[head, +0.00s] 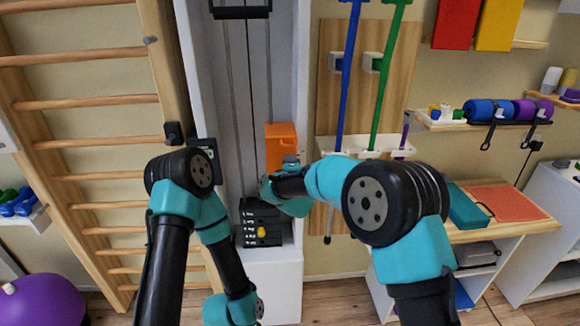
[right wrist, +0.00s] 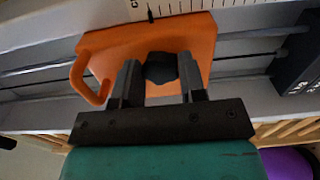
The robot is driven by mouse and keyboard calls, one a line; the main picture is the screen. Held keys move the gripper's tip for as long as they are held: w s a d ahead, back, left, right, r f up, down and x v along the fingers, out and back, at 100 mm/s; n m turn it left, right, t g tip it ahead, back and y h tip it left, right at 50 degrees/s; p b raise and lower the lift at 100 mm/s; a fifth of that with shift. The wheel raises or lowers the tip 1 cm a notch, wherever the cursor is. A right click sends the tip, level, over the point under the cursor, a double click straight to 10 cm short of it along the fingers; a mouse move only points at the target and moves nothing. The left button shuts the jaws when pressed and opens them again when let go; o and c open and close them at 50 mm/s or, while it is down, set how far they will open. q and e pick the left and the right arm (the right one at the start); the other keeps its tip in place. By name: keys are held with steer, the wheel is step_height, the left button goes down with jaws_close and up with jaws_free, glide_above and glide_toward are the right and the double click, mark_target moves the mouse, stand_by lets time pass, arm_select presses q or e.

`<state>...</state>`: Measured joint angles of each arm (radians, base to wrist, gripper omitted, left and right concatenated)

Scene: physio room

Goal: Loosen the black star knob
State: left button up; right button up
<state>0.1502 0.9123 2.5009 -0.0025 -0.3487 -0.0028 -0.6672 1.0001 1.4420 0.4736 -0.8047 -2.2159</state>
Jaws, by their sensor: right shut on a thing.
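The black star knob (right wrist: 160,69) sits on the face of an orange carriage (right wrist: 115,47) with a loop handle at its left in the right wrist view. My right gripper (right wrist: 158,75) has one finger on each side of the knob and is shut on it. In the head view the orange carriage (head: 282,137) is on the tall grey machine, and my right arm reaches to its lower part. The knob is hidden there behind my gripper. My left arm bends down at the left, and its gripper is outside the view.
A black weight stack (head: 262,216) with a yellow pin (head: 261,232) stands just below the carriage. Wooden wall bars (head: 85,104) are at the left. A rack with blue and green poles (head: 390,72) is right of the machine. A scale with tick marks (right wrist: 185,7) runs above the carriage.

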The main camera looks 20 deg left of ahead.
steer(key=n, duration=0.5)
steer(key=shift+r+n, duration=0.1)
steer(key=shift+n, duration=0.2)
stand_by(0.4)
steer(key=o, duration=0.9)
steer(key=shift+o, duration=0.2)
steer(key=shift+s, duration=0.15)
steer(key=v, duration=1.7)
